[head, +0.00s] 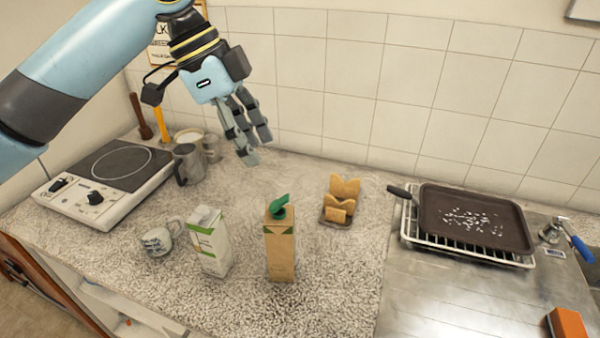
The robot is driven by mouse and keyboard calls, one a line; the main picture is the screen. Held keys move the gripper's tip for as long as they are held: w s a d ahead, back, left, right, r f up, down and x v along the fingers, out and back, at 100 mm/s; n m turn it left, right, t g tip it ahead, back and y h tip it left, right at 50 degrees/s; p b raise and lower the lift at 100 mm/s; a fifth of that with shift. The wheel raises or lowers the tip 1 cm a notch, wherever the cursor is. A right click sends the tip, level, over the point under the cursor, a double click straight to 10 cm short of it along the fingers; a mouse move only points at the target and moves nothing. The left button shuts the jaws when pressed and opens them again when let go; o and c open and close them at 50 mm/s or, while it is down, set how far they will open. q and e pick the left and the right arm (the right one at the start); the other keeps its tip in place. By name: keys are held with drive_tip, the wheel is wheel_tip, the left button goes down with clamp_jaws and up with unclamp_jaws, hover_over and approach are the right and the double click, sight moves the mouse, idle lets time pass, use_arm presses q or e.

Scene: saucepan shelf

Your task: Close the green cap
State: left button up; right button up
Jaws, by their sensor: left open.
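The green cap (279,205) is on top of a brown carton (280,246) that stands upright on the speckled counter. The cap's lid is tilted up, so it looks open. My left gripper (249,140) is open and empty. It hangs in the air above and behind the carton, slightly to its left, apart from the cap. My right gripper is not in view.
A white and green carton (209,243) stands just left of the brown one. A glass cup (157,241), a grey mug (187,164) and a hot plate (108,178) are further left. Bread slices (344,190) and a pan (474,218) are to the right.

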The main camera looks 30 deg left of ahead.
use_arm(q)
hover_over(286, 197)
drive_tip(key=s+a, duration=0.1)
drive_tip(key=a, duration=0.1)
drive_tip(key=f, duration=0.2)
drive_tip(key=f+p, duration=0.1)
drive_tip(key=f, duration=0.2)
drive_tip(key=shift+s+d+f, duration=0.1)
drive_tip(key=shift+s+f, duration=0.1)
drive_tip(key=shift+f, duration=0.1)
drive_tip(key=x, duration=0.3)
drive_tip(key=shift+w+r, duration=0.1)
drive_tip(key=shift+w, duration=0.05)
drive_tip(key=shift+w+d+f, duration=0.1)
drive_tip(key=shift+f, duration=0.65)
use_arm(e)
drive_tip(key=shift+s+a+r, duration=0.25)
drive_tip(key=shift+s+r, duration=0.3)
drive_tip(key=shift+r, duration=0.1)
use_arm(q)
drive_tip(key=c, duration=0.3)
clamp_jaws()
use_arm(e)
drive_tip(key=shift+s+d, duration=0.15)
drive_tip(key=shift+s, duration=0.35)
